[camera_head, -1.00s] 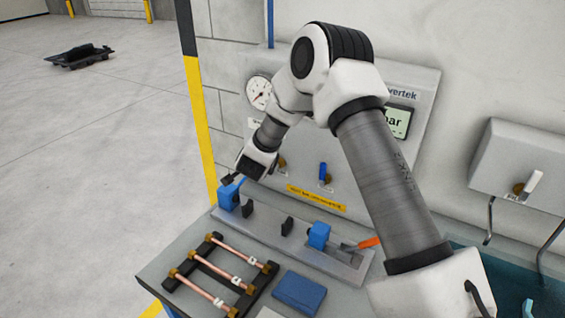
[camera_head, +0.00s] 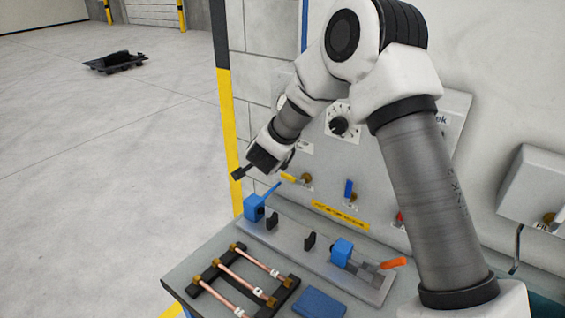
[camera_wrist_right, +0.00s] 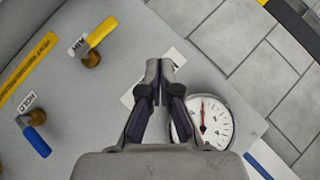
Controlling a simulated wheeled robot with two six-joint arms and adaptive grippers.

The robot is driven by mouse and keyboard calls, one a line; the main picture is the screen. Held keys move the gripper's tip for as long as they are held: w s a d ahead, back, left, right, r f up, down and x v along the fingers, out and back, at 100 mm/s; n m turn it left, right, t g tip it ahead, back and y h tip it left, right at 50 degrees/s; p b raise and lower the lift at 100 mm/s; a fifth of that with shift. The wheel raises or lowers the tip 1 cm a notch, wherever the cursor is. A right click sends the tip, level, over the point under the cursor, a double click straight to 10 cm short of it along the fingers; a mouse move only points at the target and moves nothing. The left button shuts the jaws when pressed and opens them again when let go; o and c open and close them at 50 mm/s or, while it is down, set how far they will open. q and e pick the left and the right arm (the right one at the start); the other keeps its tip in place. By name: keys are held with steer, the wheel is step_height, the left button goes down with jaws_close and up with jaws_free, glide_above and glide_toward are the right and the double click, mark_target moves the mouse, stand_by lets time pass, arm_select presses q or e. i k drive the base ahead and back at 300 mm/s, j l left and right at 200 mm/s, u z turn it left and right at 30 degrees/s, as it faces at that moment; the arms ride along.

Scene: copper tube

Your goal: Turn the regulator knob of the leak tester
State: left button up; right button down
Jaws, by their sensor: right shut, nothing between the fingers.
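The leak tester is a pale grey wall panel (camera_head: 455,108). Its black round regulator knob (camera_head: 339,124) on a white plate shows in the head view, just beyond my right forearm. My right gripper (camera_head: 240,173) is shut and empty at the panel's lower left, apart from the knob. In the right wrist view my gripper (camera_wrist_right: 158,72) is shut in front of the panel, with part of a white plate behind it; the knob is not visible there. The pressure gauge (camera_wrist_right: 206,123) shows beside the fingers; in the head view my arm mostly hides it. My left gripper is not in view.
A yellow AIR handle (camera_wrist_right: 101,30) and a blue HOLD handle (camera_wrist_right: 37,141) stick out of the panel. Below are a fixture with blue clamps (camera_head: 254,207) and a rack of copper tubes (camera_head: 240,267). Open floor lies to the left.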

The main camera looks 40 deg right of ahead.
mark_target(338, 125)
steer(key=k+j, duration=0.8)
steer(key=j, duration=0.15)
